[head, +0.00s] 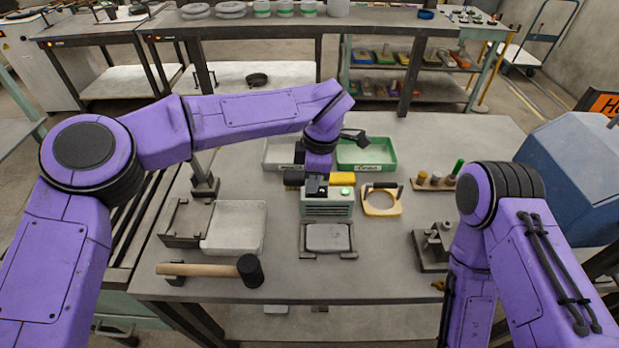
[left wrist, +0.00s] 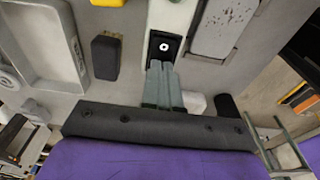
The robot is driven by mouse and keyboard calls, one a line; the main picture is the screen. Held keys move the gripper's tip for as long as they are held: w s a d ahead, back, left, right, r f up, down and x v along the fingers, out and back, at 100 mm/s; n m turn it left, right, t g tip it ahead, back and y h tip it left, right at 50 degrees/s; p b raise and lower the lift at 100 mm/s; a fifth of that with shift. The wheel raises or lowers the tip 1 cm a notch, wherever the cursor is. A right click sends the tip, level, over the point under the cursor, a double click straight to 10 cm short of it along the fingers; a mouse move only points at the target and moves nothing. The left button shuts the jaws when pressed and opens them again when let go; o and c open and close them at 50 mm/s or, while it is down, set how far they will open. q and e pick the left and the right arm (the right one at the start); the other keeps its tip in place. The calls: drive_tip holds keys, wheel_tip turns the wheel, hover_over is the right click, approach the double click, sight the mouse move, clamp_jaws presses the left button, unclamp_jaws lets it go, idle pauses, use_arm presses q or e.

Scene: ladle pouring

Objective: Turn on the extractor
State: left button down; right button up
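The extractor looks to be the small grey-green box with a slatted front (head: 327,210) in the middle of the table. A green spot (head: 345,190) shows on its top. My left gripper (head: 316,186) is over the top of this box. In the left wrist view the fingers of my left gripper (left wrist: 163,66) are together with nothing seen between them. Their tips are just beside a black square switch with a white round mark (left wrist: 165,47); I cannot tell whether they touch it. My right gripper is out of view.
A mallet (head: 250,271) lies at the front left, near a white tray (head: 236,226). A grey block (head: 327,238) sits before the box. A yellow-framed piece (head: 381,208) stands right of it, a green bin (head: 368,153) behind. A black-and-grey fixture (head: 430,247) is at the right.

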sight(321, 190)
use_arm(q)
drive_tip(key=shift+d+r, duration=0.15)
drive_tip(key=shift+d, duration=0.2)
drive_tip(key=shift+d+p, duration=0.3)
drive_tip(key=shift+d, duration=0.05)
drive_tip(key=shift+a+r, duration=0.1)
drive_tip(key=shift+a, duration=0.05)
drive_tip(key=r+p, duration=0.1)
drive_tip(key=p, duration=0.1)
drive_tip(key=r+p, duration=0.1)
drive_tip(key=r, duration=0.1)
drive_tip(key=r+p, duration=0.1)
drive_tip(key=p, duration=0.1)
drive_tip(key=shift+d+r+p, duration=0.25)
drive_tip(key=shift+r+p, duration=0.1)
drive_tip(key=shift+d+r+b, duration=0.2)
drive_tip(key=shift+b, duration=0.65)
wheel_tip(321, 190, up, 9)
drive_tip(key=b, duration=0.1)
drive_tip(key=shift+d+f, duration=0.2)
drive_tip(key=shift+d, duration=0.25)
